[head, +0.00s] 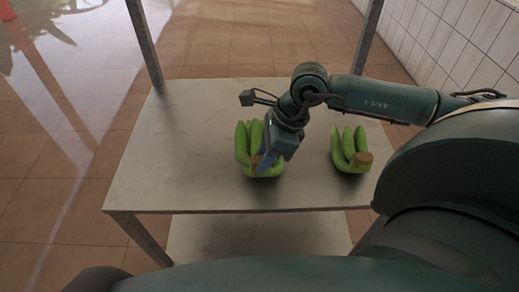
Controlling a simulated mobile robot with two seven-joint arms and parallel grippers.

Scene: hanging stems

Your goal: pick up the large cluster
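Two clusters of green bananas lie on the grey table (160,150). The larger-looking cluster (242,150) is near the middle of the table, partly hidden by my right gripper. The smaller-looking cluster (342,152) lies to the right, with its brown stem end facing right. My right gripper (262,163) reaches down over the larger cluster, its blue finger close to the stem end. The fingers are mostly hidden by the wrist, so I cannot tell whether they are open or touching the cluster. My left gripper is not in view.
The table's left half is clear. Metal posts (146,42) rise at the table's back corners, and a lower shelf (255,235) shows beneath. A white tiled wall (455,40) stands at the right, with brown floor tiles around.

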